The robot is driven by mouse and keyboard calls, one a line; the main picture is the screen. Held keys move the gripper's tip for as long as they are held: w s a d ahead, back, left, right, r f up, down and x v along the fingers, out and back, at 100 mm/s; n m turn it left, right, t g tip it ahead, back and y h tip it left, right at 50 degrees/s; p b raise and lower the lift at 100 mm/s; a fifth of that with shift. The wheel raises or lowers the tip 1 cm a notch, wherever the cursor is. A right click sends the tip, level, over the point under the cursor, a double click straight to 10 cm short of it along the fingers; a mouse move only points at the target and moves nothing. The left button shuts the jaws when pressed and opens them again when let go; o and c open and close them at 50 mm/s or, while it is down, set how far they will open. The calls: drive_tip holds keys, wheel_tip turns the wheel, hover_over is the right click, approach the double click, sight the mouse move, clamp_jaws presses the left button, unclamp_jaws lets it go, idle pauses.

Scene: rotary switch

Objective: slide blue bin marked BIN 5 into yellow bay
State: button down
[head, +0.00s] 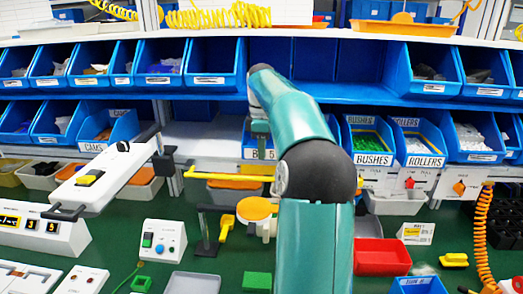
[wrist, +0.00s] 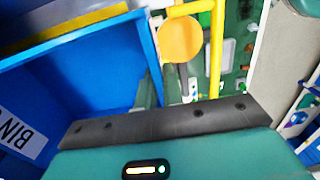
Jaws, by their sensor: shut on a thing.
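The blue bin marked BIN 5 (head: 262,154) is at the lower shelf row in the head view, its label partly covered by my arm. In the wrist view its blue wall (wrist: 75,80) and label fill the left side, tilted. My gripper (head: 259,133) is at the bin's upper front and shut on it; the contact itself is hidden. In the wrist view a dark bar of my gripper (wrist: 165,122) crosses below the bin. A yellow rail (head: 230,177) runs just below the bin, and a yellow stripe (wrist: 70,30) lies beyond it. I cannot tell which belongs to the yellow bay.
Neighbouring blue bins stand close by, BUSHES (head: 372,159) and ROLLERS (head: 424,161) to the right. A bare grey shelf stretch (head: 203,135) lies left of BIN 5. An orange disc (head: 257,208) stands below. A white device (head: 105,178) juts in at left.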

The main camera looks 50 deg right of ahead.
drive_tip(key=c, duration=1.5)
unclamp_jaws()
drive_tip(key=shift+o, duration=0.2)
wheel_tip(320, 180, up, 12)
drive_tip(key=shift+s, duration=0.1)
